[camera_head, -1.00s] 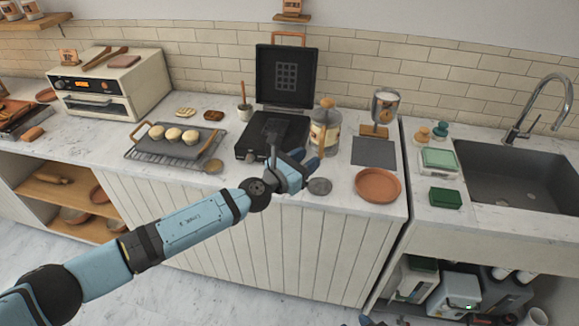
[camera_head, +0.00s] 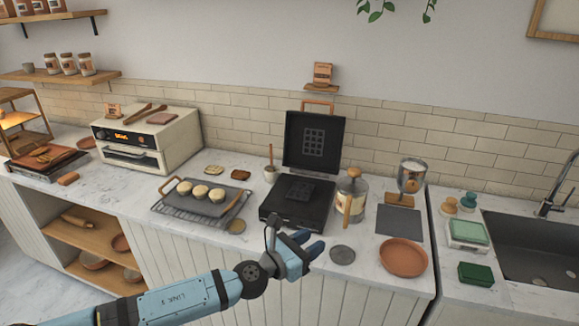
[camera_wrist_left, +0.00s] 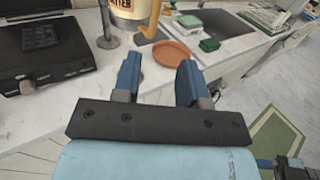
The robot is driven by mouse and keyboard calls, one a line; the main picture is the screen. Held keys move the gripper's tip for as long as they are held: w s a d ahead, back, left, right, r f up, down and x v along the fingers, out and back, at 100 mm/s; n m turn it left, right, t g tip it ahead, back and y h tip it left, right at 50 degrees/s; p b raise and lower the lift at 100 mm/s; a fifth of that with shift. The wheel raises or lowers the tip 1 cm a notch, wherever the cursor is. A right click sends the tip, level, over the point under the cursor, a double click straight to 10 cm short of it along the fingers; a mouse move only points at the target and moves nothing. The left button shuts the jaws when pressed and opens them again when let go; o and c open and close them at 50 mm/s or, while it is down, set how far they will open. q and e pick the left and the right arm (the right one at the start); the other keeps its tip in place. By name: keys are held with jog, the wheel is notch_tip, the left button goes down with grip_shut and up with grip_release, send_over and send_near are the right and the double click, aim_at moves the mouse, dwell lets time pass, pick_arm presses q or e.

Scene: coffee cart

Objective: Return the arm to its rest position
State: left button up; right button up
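My left arm (camera_head: 195,292) is light blue and reaches in from the lower left in the head view. Its gripper (camera_head: 312,243) is in front of the black press, near the counter's front edge. In the left wrist view the two blue fingers of the left gripper (camera_wrist_left: 157,78) stand apart with nothing held between them. The black press (camera_head: 296,203) has its lid raised. A small dark blue and black part at the lower right of the wrist view may belong to my right arm; its fingers cannot be made out.
A jar with a wooden handle (camera_head: 351,195), a grey disc (camera_head: 342,255) and a terracotta plate (camera_head: 403,258) stand close right of the left gripper. A rack (camera_head: 172,212) with a tray of buns is to the left. Open floor shows in front of the cabinets.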

pick_arm(q)
jog(key=s+a+f+m+y, duration=0.5)
jog(key=s+a+f+m, duration=0.6)
jog(key=s+a+m, duration=0.3)
jog(key=s+a+f+m+y, duration=0.6)
jog(key=s+a+f+m, duration=0.6)
jog(key=s+a+m, duration=0.2)
jog(key=shift+s+a+f+t+y, duration=0.2)
jog(key=shift+s+f+t+y, duration=0.1)
jog(key=shift+s, duration=0.25)
